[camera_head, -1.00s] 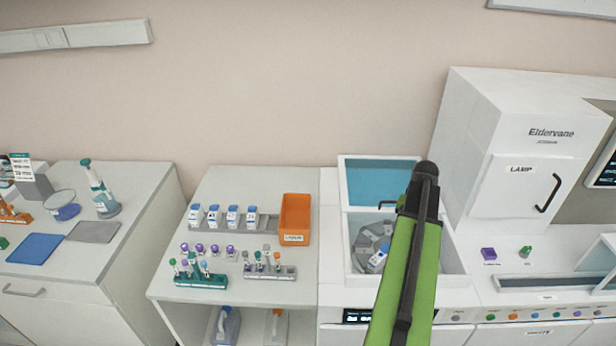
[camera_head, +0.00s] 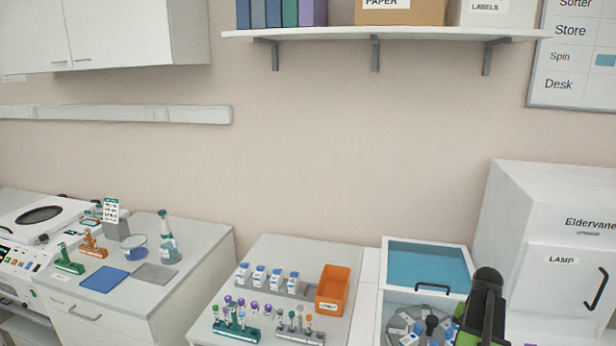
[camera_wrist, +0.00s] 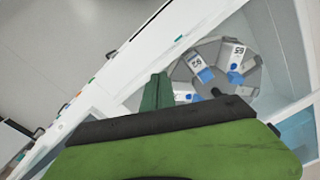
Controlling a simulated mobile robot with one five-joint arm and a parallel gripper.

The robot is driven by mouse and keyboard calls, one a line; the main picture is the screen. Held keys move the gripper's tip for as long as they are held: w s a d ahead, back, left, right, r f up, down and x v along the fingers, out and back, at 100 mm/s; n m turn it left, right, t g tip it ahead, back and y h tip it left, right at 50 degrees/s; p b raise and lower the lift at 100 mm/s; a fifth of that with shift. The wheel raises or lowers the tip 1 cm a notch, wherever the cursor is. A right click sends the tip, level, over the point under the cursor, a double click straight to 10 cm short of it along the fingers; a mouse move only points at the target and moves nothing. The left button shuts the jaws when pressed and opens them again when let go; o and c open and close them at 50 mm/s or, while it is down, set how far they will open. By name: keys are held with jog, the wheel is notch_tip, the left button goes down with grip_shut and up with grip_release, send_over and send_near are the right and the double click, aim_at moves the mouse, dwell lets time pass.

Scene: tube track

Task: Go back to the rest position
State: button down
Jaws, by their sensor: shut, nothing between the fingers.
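My arm (camera_head: 485,310), green with a black end, shows at the lower right of the head view, in front of the open centrifuge. My gripper (camera_wrist: 155,92) shows in the wrist view as closed green fingers with nothing held. It is above the edge of the centrifuge, apart from the grey rotor (camera_wrist: 245,78). The rotor holds white and blue tubes numbered 92 (camera_wrist: 200,68) and 65 (camera_wrist: 237,60). The centrifuge lid (camera_head: 428,265) stands open with its blue inner face showing. My arm hides part of the rotor in the head view.
An orange bin (camera_head: 333,290) and racks of tubes stand on the counter left of the centrifuge. The white LAMP cabinet (camera_head: 560,250) is on the right. A wall shelf (camera_head: 350,36) with boxes hangs above. The wall area between is clear.

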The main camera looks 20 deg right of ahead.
jog(key=w+a+f+n+b, duration=0.2)
jog(key=w+a+n, duration=0.1)
jog(key=w+a, duration=0.95)
jog(key=w+a+f+n, duration=0.1)
jog(key=w+a, duration=0.1)
jog(key=a, duration=0.6)
jog(key=w+a+f+n+b, duration=0.1)
jog(key=w+a+n, duration=0.1)
jog(key=a, duration=0.6)
jog(key=w+a+n+b, duration=0.1)
jog(key=w+a+n, duration=0.1)
jog(key=a, duration=0.7)
jog(key=shift+w+f, duration=0.4)
jog(key=shift+w, duration=0.1)
jog(key=s+a+n, duration=0.2)
jog(key=a, duration=0.5)
jog(key=s+a+n+b, duration=0.1)
jog(key=s+a+n, duration=0.1)
jog(key=a, duration=0.5)
jog(key=shift+f+n, duration=0.4)
jog(key=shift+w+a, duration=0.1)
